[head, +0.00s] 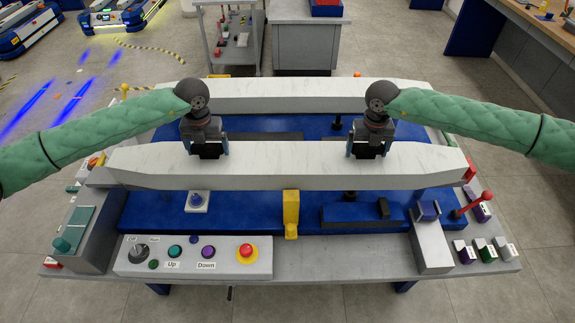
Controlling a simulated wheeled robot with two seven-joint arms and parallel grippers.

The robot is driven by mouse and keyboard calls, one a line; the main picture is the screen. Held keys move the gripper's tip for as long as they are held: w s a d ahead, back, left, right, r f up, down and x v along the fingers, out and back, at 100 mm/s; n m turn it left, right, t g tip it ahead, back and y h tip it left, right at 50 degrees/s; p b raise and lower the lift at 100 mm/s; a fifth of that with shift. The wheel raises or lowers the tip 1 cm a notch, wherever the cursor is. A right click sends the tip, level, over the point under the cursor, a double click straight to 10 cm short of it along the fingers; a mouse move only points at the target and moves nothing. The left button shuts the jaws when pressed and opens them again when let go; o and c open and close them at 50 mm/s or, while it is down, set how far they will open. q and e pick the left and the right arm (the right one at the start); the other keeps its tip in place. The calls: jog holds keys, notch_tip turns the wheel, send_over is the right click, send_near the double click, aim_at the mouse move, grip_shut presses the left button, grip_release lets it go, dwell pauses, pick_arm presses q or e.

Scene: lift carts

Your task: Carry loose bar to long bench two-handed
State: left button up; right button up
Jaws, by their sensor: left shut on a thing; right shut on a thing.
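The loose bar (287,166) is long and white with tapered ends, and lies crosswise in front of me. My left gripper (207,150) is shut on it left of its middle. My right gripper (371,150) is shut on it right of its middle. The bar looks level over the blue bed (262,214) of a lift cart; I cannot tell whether it touches anything beneath. A long wood-topped bench (538,22) stands at the upper right, partly cut off by the frame edge.
A second white bar (290,92) lies behind, parallel to the first. A yellow block (291,212) stands at the cart's front, near a control panel (192,258) with buttons. A grey shelf cart (233,40) and a grey cabinet (306,45) stand behind. Floor is open at the right.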

pick_arm(q)
jog(key=shift+w+r, duration=0.1)
jog(key=shift+r, duration=0.2)
pick_arm(e)
jog(key=shift+w+r, duration=0.1)
jog(key=shift+r, duration=0.2)
